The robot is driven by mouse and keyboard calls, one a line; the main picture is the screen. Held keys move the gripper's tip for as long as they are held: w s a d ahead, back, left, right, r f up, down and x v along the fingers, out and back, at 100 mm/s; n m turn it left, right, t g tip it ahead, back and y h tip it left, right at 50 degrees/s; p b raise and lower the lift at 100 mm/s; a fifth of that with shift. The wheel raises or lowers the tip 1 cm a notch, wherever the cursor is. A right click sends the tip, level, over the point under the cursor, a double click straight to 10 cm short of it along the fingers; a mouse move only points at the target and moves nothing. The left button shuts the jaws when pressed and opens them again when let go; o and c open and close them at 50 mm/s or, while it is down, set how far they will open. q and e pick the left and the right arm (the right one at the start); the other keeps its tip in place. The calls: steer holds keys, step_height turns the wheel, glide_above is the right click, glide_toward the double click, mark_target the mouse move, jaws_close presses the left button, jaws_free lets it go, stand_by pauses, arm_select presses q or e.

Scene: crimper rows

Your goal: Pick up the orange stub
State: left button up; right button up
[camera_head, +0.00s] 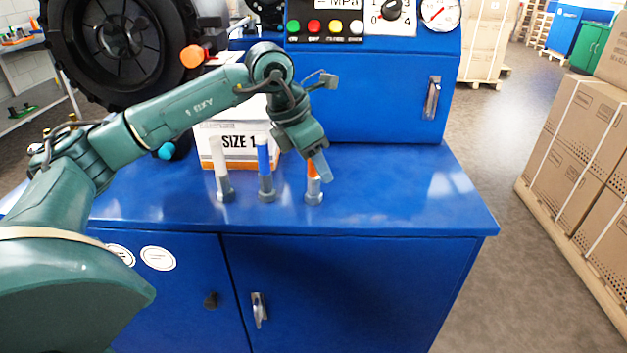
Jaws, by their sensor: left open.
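The orange stub (313,171) stands upright in a grey base (314,195) on the blue cabinet top, at the right end of a row of three. Its upper part is partly hidden behind my left gripper (319,166). My left gripper is open and points down at the stub's upper part. I cannot tell whether its fingers touch the stub or are around it. A blue stub (263,157) stands in the middle of the row and a white stub (219,160) at the left. My right gripper is not in view.
A box marked SIZE 1 (235,144) stands behind the white and blue stubs. The blue machine (370,90) with buttons and a gauge rises behind. The cabinet top (420,195) is clear to the right. Cartons (575,145) stand on a pallet at the right.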

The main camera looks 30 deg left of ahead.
arm_select(q)
steer(key=shift+w+f, duration=0.1)
steer(key=shift+f, duration=0.2)
steer(key=shift+c, duration=0.5)
jaws_close()
